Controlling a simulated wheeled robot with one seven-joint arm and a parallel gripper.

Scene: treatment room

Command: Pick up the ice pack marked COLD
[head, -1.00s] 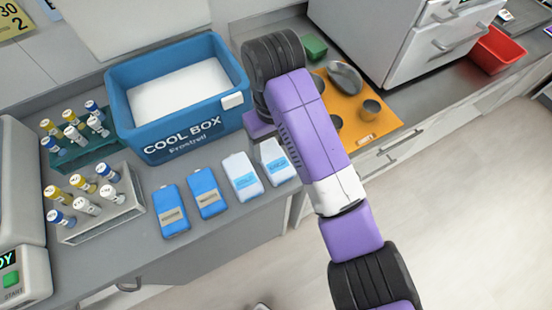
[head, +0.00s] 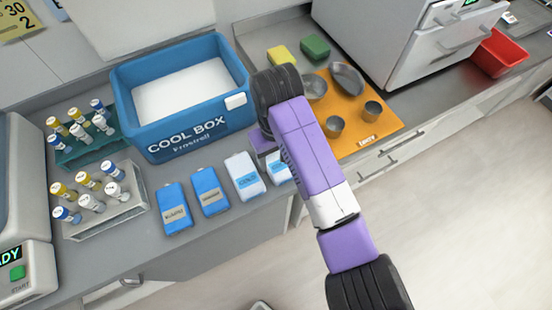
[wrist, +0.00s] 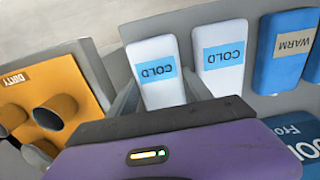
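Two white ice packs with light-blue labels lie on the counter. In the wrist view both labels read COLD, upside down: the left pack (wrist: 156,52) and the right pack (wrist: 220,52). In the head view one white pack (head: 244,178) shows whole; the other (head: 278,172) is partly hidden by my arm. My gripper (wrist: 160,88) points at the left COLD pack in the wrist view, with grey fingers apart on either side of its near end. It looks open and empty. Whether the fingers touch the pack cannot be told. In the head view my arm largely hides the gripper.
Blue packs (head: 173,210) (head: 210,192) lie left of the white ones; one reads WARM in the wrist view (wrist: 288,50). A blue cool box (head: 190,137) stands behind. Tube racks are left; an orange mat (head: 372,142) marked DIRTY with metal ware is right.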

